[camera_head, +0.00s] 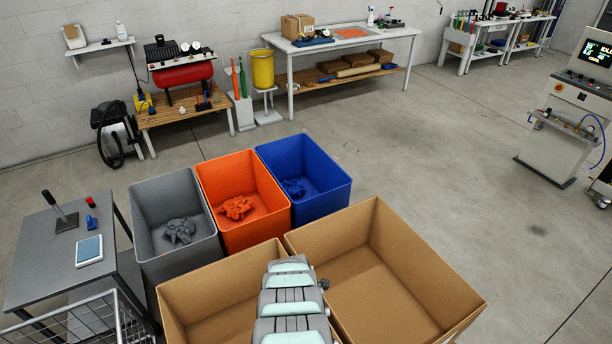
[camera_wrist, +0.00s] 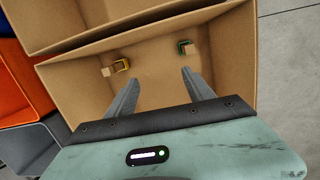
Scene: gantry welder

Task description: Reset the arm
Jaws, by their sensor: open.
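My gripper (camera_wrist: 157,95) shows in the wrist view with its two fingers spread apart and nothing between them. It points down into a cardboard box (camera_wrist: 233,60).
A grey bin (camera_head: 160,190), an orange bin (camera_head: 225,165) and a blue bin (camera_head: 320,165) stand behind the cardboard boxes, each with a same-coloured heap inside. The right cardboard box (camera_head: 450,290) looks empty. A grey table (camera_head: 40,255) stands at left. Open floor lies to the right.

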